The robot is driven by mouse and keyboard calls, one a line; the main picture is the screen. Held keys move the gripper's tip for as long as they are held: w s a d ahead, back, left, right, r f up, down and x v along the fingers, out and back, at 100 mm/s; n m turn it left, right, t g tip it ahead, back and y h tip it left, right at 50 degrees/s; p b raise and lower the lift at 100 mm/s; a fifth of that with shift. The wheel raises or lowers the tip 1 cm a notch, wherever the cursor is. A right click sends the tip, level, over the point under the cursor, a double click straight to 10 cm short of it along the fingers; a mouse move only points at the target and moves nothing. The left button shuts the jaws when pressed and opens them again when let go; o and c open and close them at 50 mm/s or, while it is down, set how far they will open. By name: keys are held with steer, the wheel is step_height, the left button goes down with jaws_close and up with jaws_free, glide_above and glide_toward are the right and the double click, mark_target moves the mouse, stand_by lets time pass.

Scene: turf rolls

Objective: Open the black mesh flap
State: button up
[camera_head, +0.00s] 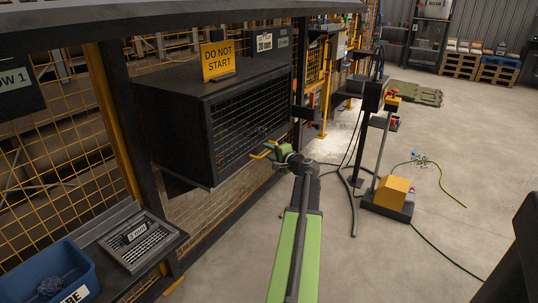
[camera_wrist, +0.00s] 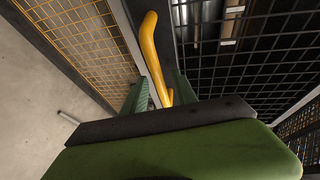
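The black mesh flap (camera_head: 245,118) covers the front of a dark box (camera_head: 180,115) at the left in the head view and looks shut. Its black mesh also fills the right of the wrist view (camera_wrist: 255,45). A yellow handle (camera_wrist: 149,42) stands out by a dark frame bar; it shows in the head view (camera_head: 262,154) at the flap's lower right. My green gripper (camera_head: 280,152) is right at the handle. In the wrist view its two green fingertips (camera_wrist: 160,92) lie on either side of the handle's lower part. Whether they press on it, I cannot tell.
A yellow "DO NOT START" sign (camera_head: 217,60) stands on the box. A grey tray (camera_head: 142,242) and a blue bin (camera_head: 45,278) are at lower left. A stand with a yellow-grey base (camera_head: 390,195) and loose cables is to the right. Floor beyond is open.

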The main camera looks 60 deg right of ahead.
steer(key=shift+w+d, duration=0.1)
steer(key=shift+w, duration=0.1)
steer(key=shift+c, duration=0.4)
jaws_close()
stand_by(0.8)
